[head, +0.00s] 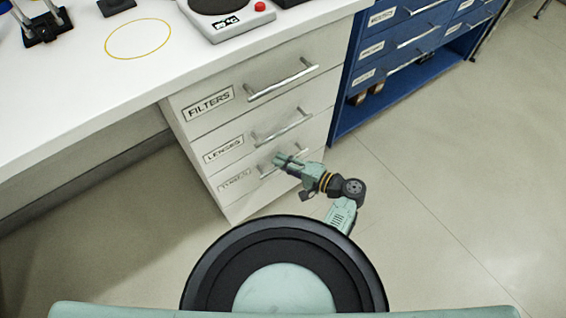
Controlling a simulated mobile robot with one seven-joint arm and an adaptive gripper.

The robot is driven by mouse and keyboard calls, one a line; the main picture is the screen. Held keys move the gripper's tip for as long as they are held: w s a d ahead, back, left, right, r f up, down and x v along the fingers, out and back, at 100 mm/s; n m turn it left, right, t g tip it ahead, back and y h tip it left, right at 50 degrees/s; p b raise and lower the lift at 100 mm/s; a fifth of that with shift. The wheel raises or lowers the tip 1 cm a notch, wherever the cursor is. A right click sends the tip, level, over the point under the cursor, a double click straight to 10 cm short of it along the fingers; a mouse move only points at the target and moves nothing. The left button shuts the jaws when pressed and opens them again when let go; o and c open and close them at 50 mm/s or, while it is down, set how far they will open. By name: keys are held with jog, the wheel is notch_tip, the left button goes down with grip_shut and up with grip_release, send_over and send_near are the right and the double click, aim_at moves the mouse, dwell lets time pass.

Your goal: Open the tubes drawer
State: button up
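The tubes drawer (252,194) is the lowest of three drawers in the white cabinet under the bench. Its label (236,179) is small and faint but seems to read TUBES. Its front looks flush with the drawers above, so it appears shut. Its bar handle (300,151) is partly hidden by my gripper. My gripper (279,159) is at the middle of this handle, with its tip toward the drawer front. I cannot tell whether its fingers are around the bar or only in front of it, or whether they are open or shut.
The lenses drawer (228,149) and filters drawer (212,102), both with bar handles, are above and look shut. A blue cabinet (352,115) stands to the right. The bench top (60,100) overhangs to the left. The floor (440,190) to the right is clear.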

jog(key=shift+c, duration=0.4)
grip_shut()
